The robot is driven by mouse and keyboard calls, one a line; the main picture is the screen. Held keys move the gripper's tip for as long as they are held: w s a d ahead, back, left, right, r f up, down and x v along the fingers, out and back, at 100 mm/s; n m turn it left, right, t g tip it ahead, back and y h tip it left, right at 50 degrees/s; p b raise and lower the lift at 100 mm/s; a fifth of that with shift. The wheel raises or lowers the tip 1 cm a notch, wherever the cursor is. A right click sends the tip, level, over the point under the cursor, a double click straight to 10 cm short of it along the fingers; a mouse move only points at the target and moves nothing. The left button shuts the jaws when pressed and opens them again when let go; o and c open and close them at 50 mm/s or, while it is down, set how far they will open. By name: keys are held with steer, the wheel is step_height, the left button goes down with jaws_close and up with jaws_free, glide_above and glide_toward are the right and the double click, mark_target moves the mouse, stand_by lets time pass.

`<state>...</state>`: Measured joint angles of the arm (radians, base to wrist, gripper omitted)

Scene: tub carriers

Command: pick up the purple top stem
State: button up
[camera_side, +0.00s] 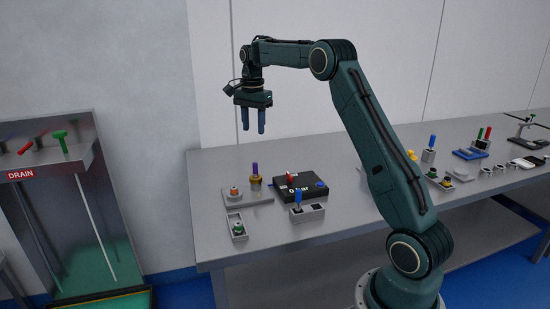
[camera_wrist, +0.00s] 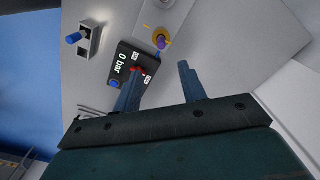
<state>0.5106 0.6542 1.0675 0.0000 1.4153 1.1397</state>
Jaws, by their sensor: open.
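The purple top stem (camera_side: 255,169) stands upright in a brass-coloured fitting (camera_side: 256,183) on a grey plate (camera_side: 236,201) near the table's left end. In the wrist view the purple stem (camera_wrist: 162,44) shows beyond the fingertips, near the black box's corner. My gripper (camera_side: 253,131) hangs above the table's back edge, fingers pointing down, open and empty. It is well above the stem and apart from it. In the wrist view its two fingers (camera_wrist: 160,85) are spread with a gap between them.
A black box (camera_side: 300,187) reading "0 bar", with red and blue knobs, sits right of the stem. A grey block with a blue stem (camera_side: 298,198) stands in front of it. A small tray (camera_side: 237,227) lies at the front left. Several other parts lie farther right.

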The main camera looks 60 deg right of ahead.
glide_toward(255, 163)
steer(key=shift+f, duration=2.55)
steer(key=shift+f, duration=0.1)
steer(key=shift+f, duration=2.5)
jaws_close()
